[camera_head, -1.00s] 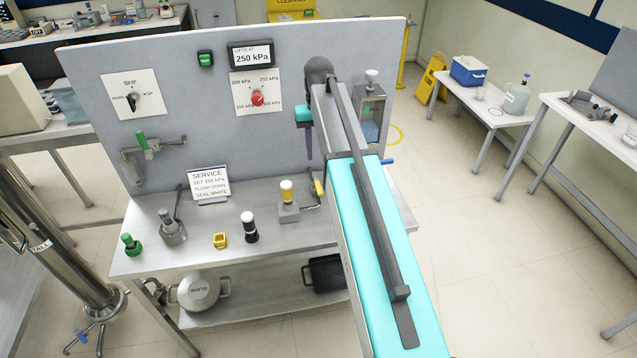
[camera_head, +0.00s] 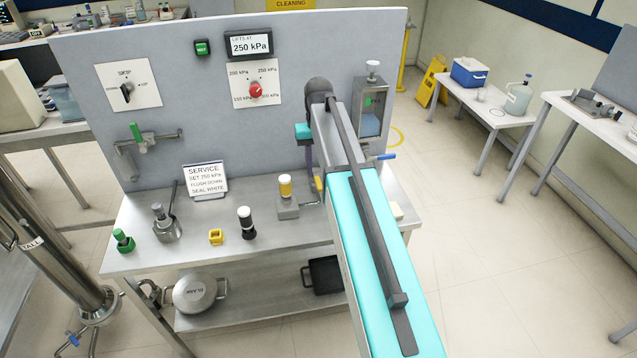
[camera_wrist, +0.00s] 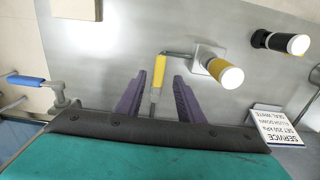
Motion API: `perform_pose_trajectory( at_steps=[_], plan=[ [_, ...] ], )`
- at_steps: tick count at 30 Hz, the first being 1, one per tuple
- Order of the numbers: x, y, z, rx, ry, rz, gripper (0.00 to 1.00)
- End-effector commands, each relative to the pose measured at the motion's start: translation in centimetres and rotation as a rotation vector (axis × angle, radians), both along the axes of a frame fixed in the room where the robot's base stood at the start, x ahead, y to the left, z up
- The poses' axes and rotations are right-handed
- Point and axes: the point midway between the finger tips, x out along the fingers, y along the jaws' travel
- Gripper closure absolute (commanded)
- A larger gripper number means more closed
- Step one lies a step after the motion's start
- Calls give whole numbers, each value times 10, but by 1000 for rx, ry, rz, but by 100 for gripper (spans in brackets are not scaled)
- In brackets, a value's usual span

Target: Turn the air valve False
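The lever (camera_wrist: 159,70) also shows in the wrist view, on a thin bent metal rod. My gripper (camera_wrist: 158,77) is open, its purple fingers on either side of the yellow lever, with gaps visible. Whether the fingers reach its height is hard to tell. In the head view my gripper (camera_head: 309,157) is mostly hidden behind my arm. A blue lever (camera_head: 386,157) sits right of my arm and also shows in the wrist view (camera_wrist: 27,80). None is labelled air valve.
A green-handled valve (camera_head: 137,134), a red dial (camera_head: 256,90) and a display reading 250 kPa (camera_head: 250,44) are on the upright panel. A service sign (camera_head: 205,178), a black-and-white plunger (camera_head: 246,223) and a yellow block (camera_head: 216,237) stand on the bench.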

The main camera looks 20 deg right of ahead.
Motion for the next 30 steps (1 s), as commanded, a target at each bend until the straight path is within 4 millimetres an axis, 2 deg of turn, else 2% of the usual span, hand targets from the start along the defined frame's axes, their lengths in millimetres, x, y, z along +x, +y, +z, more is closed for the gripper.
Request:
perform_pose_trajectory(
  at_steps=[3, 13, 28, 30],
  plan=[
    [0, 0, -17, 0, 1, 0, 66],
    [0, 0, -45, 0, 0, 0, 66],
    [0, 0, -50, 0, 0, 0, 66],
    [0, 0, -51, 0, 0, 0, 77]
  ],
)
